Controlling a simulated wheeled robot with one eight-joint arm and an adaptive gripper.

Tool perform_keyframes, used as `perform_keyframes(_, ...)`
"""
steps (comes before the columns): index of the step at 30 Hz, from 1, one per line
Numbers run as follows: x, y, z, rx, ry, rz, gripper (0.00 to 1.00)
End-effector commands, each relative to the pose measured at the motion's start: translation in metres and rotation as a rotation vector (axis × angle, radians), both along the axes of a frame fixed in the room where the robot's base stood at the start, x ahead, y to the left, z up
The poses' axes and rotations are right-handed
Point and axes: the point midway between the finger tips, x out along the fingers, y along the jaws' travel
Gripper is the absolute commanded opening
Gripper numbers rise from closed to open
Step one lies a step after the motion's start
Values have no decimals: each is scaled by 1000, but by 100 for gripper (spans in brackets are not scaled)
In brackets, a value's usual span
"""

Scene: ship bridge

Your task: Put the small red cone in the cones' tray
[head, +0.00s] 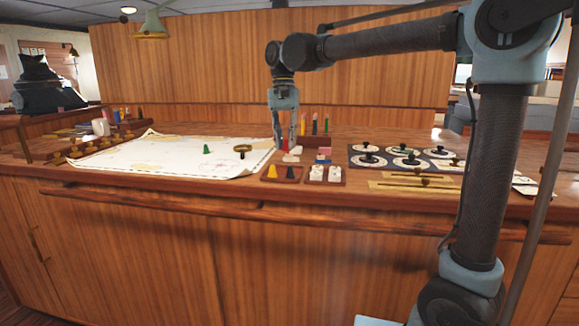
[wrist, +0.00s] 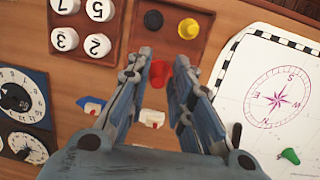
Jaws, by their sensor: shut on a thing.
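My gripper (head: 285,141) points down over the desk, just behind the cones' tray. It is shut on the small red cone (wrist: 160,73), which sits between the fingertips. The red cone also shows in the head view (head: 284,146), partly covered by the fingers. The cones' tray (head: 283,182) is a shallow wooden tray at the desk's front. In the wrist view the tray (wrist: 170,10) lies just beyond the fingertips and holds a black cone (wrist: 153,20) and a yellow cone (wrist: 188,28). I cannot tell how high the red cone is.
A green cone (head: 207,149) and a magnifier (head: 242,150) lie on the white chart (head: 150,155) at left. A tray of numbered white pieces (wrist: 85,25) adjoins the cones' tray. Small boat-like pieces (wrist: 152,118) lie near the gripper. Dials (head: 405,161) lie at right.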

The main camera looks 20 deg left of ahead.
Motion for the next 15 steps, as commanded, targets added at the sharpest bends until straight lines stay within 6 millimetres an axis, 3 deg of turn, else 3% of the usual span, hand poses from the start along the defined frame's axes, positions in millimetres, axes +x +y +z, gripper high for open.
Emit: perform_keyframes(15, 0, 1, -52, 1, 0, -1, 0)
